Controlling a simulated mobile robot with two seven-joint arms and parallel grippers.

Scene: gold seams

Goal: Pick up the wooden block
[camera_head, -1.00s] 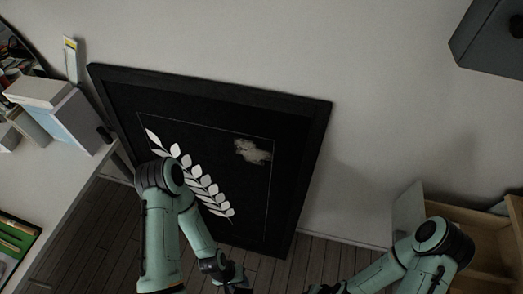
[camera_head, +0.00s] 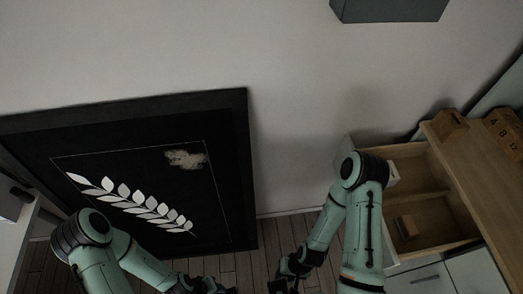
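A small brown wooden block (camera_head: 407,226) lies inside the open wooden drawer (camera_head: 462,205) at the right. Another wooden block (camera_head: 450,121) sits on the wooden top above the drawer, near its left edge. My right gripper (camera_head: 290,275) is low in the picture, left of the drawer and apart from both blocks. It is dark and small, and its finger opening is unclear. My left gripper (camera_head: 212,287) is at the bottom edge, partly cut off, in front of the framed picture. Nothing is clearly seen in either gripper.
The wooden top (camera_head: 480,150) also carries blocks with dark markings (camera_head: 507,133). A large black framed picture (camera_head: 225,150) leans against the wall at left. A grey box (camera_head: 388,9) is at the top. A white cabinet front (camera_head: 420,280) is below the drawer. Floor shows between the arms.

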